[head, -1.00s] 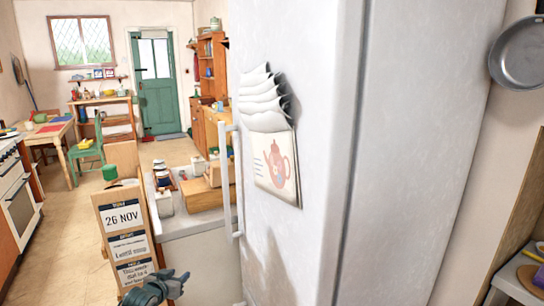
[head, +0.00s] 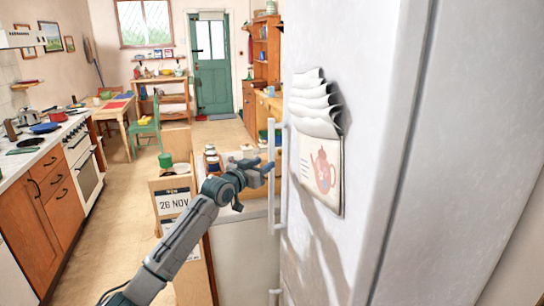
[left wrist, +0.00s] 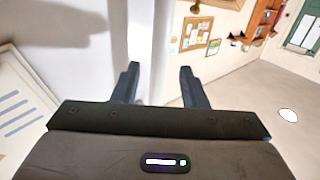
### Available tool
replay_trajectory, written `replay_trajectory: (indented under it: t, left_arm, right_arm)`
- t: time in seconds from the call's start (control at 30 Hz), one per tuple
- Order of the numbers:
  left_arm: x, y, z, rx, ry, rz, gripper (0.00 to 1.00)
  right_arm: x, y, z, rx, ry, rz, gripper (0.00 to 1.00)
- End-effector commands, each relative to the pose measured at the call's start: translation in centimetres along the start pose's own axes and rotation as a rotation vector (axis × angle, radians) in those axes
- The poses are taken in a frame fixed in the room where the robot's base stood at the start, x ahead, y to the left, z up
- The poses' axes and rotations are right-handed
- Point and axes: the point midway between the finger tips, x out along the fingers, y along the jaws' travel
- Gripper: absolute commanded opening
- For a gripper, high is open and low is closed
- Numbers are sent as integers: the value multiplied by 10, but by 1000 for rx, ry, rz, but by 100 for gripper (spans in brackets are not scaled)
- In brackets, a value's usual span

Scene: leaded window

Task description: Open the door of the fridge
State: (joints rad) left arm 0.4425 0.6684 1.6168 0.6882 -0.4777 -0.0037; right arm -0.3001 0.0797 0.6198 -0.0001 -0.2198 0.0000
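The white fridge (head: 405,60) fills the right half of the head view, with its door shut. Its long upright white handle (head: 284,150) runs along the left edge of the door front. My left gripper (head: 266,170) is at the handle's left side, around mid-height. In the left wrist view the two fingers of my left gripper (left wrist: 158,70) are spread apart, with the pale upright handle bar (left wrist: 162,45) showing between them. I cannot tell whether either finger touches it. My right gripper is not in view.
A papered notepad with a red teapot picture (head: 326,168) hangs on the fridge door. A low counter with a calendar sign (head: 174,201) stands left of the fridge. Stove and cabinets (head: 45,200) line the left wall. The floor (head: 125,225) between is clear.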

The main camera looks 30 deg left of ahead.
Motion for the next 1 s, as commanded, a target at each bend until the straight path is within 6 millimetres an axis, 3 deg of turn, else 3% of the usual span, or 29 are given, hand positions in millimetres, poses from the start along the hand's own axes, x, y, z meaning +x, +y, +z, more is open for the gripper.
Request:
replay_trajectory:
  t: [0.1,0.3,0.7,0.73,0.9,1.0]
  left_arm:
    - [23,0,-3,-6,1,-1,39]
    - [46,-1,-1,-3,0,-1,39]
    - [54,0,0,2,0,0,39]
    - [54,0,0,2,0,0,37]
    - [54,0,1,2,-1,-1,4]
    - [54,0,1,1,-1,-1,0]
  right_arm:
    - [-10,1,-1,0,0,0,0]
    - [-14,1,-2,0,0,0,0]
    - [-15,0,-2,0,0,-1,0]
    - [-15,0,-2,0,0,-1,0]
    - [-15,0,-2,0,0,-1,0]
    - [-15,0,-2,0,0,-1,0]
